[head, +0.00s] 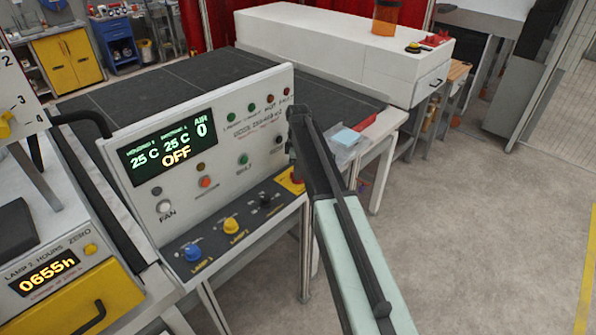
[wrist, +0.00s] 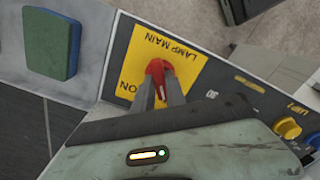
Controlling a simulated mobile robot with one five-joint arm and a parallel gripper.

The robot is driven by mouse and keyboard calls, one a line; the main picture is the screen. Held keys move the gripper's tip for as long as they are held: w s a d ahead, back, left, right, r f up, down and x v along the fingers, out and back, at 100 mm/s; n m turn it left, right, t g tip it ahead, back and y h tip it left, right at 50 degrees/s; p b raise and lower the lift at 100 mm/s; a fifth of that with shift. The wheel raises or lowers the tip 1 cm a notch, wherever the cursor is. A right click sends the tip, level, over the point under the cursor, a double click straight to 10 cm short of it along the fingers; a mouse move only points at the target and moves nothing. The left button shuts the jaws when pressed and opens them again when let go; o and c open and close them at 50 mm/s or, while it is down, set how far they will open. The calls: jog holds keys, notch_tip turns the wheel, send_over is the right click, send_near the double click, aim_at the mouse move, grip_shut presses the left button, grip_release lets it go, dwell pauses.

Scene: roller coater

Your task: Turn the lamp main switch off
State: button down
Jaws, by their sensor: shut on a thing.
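The lamp main switch is a red rotary handle (wrist: 157,68) on a yellow plate (wrist: 190,65) marked LAMP MAIN and ON, upside down in the wrist view. My gripper (wrist: 160,88) is shut on the red handle, with one finger on each side. The fingers hide part of the handle, so I cannot tell exactly where it points. In the head view, my gripper (head: 294,168) reaches the right end of the control panel (head: 215,195). It covers most of the switch, and only a bit of red and yellow (head: 297,186) shows.
A blue knob (head: 193,253), a yellow knob (head: 231,226) and a black knob (head: 265,200) sit left of the switch. The display (head: 170,147) reads 25 C, 25 C, OFF and AIR 0. Open floor (head: 480,220) lies to the right.

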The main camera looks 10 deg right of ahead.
jog(key=shift+w+n, duration=0.15)
jog(key=shift+n, duration=0.65)
jog(key=c, duration=1.4)
grip_release()
jog(key=shift+o, duration=0.2)
jog(key=shift+r, duration=0.1)
notch_tip(320, 180, up, 8)
jog(key=p, duration=0.8)
jog(key=shift+f, duration=0.2)
